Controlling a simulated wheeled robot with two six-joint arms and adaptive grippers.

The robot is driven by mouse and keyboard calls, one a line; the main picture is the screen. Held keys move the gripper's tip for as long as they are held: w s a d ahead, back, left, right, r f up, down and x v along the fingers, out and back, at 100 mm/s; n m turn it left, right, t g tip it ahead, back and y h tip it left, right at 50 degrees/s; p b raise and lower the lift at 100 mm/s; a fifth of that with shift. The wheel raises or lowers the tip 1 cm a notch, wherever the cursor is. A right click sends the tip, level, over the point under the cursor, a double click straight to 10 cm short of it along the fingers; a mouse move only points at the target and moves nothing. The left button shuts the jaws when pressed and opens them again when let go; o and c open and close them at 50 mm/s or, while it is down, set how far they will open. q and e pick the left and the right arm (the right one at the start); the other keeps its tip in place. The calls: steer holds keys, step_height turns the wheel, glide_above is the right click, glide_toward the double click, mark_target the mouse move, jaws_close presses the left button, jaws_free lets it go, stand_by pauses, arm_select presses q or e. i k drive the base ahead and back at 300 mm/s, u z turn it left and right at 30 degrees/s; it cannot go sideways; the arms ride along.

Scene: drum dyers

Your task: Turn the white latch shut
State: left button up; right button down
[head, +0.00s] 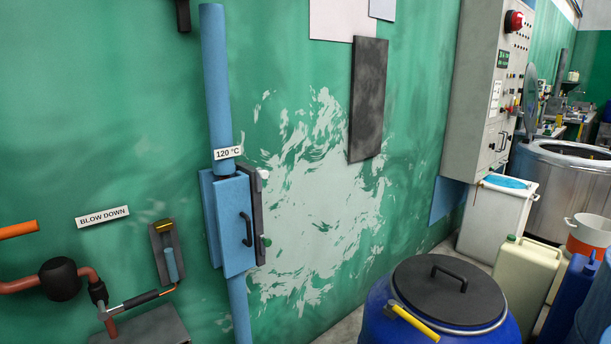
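The white latch (264,174) is a small white piece at the upper right edge of the blue box (232,225) on the green wall. It is too small to tell which way it is turned. The box has a dark curved handle (246,229) on its front and a dark grey strip (258,215) along its right side. A small green piece (266,242) sits low on that strip. The box's front looks closed or nearly so; I cannot tell which. Neither of my grippers is in view.
A blue pipe (216,80) runs above and below the box. Pipework with a black valve (60,279) is at the lower left. A blue drum with a black lid (450,290) stands at the lower right.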

mark_target(260, 174)
steer(key=z, duration=0.45)
steer(key=i, duration=0.9)
steer(key=u, duration=0.35)
